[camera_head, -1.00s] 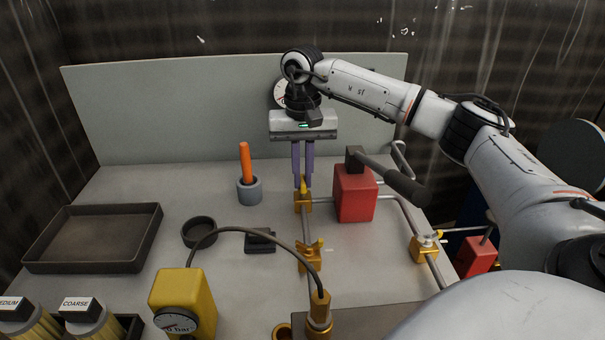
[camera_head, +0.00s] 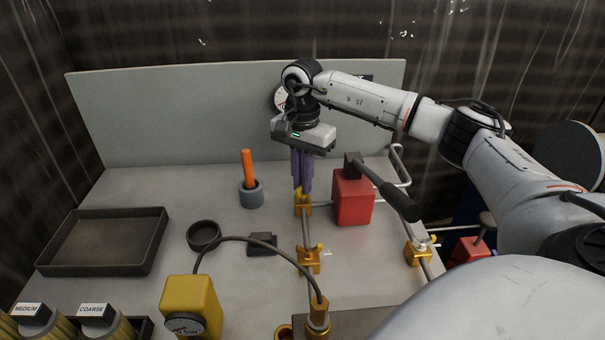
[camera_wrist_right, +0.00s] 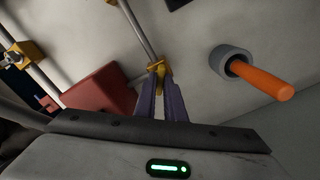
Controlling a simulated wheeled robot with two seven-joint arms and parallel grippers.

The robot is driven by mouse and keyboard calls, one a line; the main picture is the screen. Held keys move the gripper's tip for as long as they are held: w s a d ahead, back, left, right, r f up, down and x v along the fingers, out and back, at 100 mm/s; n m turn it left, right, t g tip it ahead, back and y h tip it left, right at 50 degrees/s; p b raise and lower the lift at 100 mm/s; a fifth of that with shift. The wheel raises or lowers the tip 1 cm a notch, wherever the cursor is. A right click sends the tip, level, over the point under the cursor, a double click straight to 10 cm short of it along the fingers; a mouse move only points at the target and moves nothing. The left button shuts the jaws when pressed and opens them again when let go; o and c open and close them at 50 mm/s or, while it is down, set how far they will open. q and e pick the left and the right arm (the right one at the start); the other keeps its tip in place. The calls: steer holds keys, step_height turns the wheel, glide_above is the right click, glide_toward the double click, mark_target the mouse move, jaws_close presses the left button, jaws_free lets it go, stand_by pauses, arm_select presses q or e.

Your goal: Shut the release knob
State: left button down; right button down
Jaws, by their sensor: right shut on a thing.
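My right gripper (camera_head: 302,188) points down over the far brass valve (camera_head: 303,204) on the pipe. Its purple fingers are close together on the valve's small yellow knob, which they mostly hide in the head view. In the right wrist view the gripper (camera_wrist_right: 161,84) has its fingertips at the yellow knob (camera_wrist_right: 157,67), beside the pipe. Another brass valve (camera_head: 309,262) with a yellow handle sits nearer on the same pipe. A third brass valve (camera_head: 418,252) is on the right pipe. Which of these is called the release knob is not marked. My left gripper is not in view.
A red block with a black-handled lever (camera_head: 352,197) stands close right of the gripper. A grey cup holding an orange stick (camera_head: 250,193) stands to the left. An empty dark tray (camera_head: 100,268) lies far left. A hose loops from the yellow gauge box (camera_head: 191,302).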

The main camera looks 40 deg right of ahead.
steer(key=shift+r+m+p, duration=0.15)
steer(key=shift+m+p, duration=0.2)
steer(key=shift+m, duration=0.65)
steer(key=m+p, duration=0.1)
steer(key=m, duration=0.2)
steer(key=shift+m, duration=0.4)
steer(key=m+p, duration=0.1)
steer(key=m, duration=0.3)
steer(key=shift+d+m+p, duration=0.1)
steer(key=shift+m+p, duration=0.3)
steer(key=c, duration=1.8)
jaws_free()
steer(key=shift+c, duration=0.2)
step_height(320, 180, up, 10)
steer(key=shift+b, duration=0.3)
